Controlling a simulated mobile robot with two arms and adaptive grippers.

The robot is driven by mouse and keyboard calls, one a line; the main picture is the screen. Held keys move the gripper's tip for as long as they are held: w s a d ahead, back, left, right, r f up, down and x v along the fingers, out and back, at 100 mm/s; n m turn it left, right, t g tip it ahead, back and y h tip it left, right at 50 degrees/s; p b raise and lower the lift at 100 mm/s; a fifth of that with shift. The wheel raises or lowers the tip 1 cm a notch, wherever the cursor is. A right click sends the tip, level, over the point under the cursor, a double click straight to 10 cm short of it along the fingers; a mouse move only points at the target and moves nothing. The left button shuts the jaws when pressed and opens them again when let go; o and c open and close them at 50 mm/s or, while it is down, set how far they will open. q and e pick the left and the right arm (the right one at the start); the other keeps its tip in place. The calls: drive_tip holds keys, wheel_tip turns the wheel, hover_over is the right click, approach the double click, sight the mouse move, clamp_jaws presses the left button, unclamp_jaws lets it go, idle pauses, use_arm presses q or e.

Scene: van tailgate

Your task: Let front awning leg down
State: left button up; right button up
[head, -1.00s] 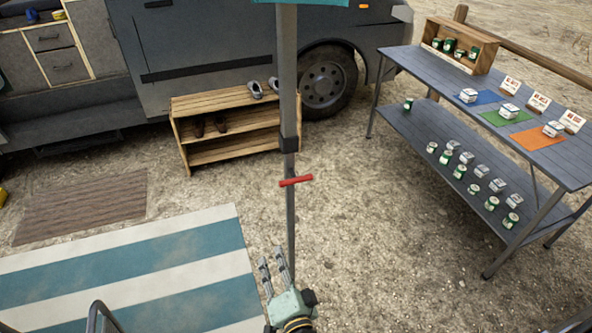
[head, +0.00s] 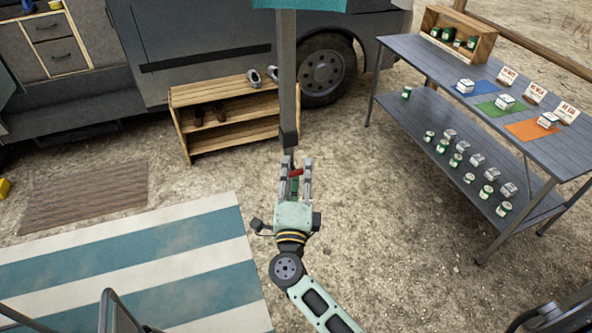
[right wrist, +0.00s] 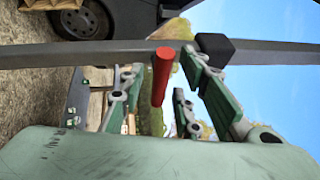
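The front awning leg (head: 287,85) is a grey upright pole in the middle of the head view, with a dark collar (head: 289,138) partway down. A red handle (head: 296,173) sticks out from it below the collar. My right gripper (head: 296,168) is at the handle, its fingers apart on either side of it. In the right wrist view the red handle (right wrist: 162,76) lies between the open fingers, with the pole (right wrist: 110,54) and dark collar (right wrist: 214,48) beyond. I cannot tell whether a finger touches it. The lower pole is hidden behind my gripper. My left gripper is not in view.
A wooden shoe rack (head: 222,119) stands behind the leg, by the van (head: 200,45). A grey two-level table (head: 440,85) with cans and boxes stands at the right. A striped mat (head: 130,255) lies at lower left. The gravel between leg and table is clear.

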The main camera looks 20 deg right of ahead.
drive_tip(key=shift+w, duration=0.1)
clamp_jaws()
idle(0.6)
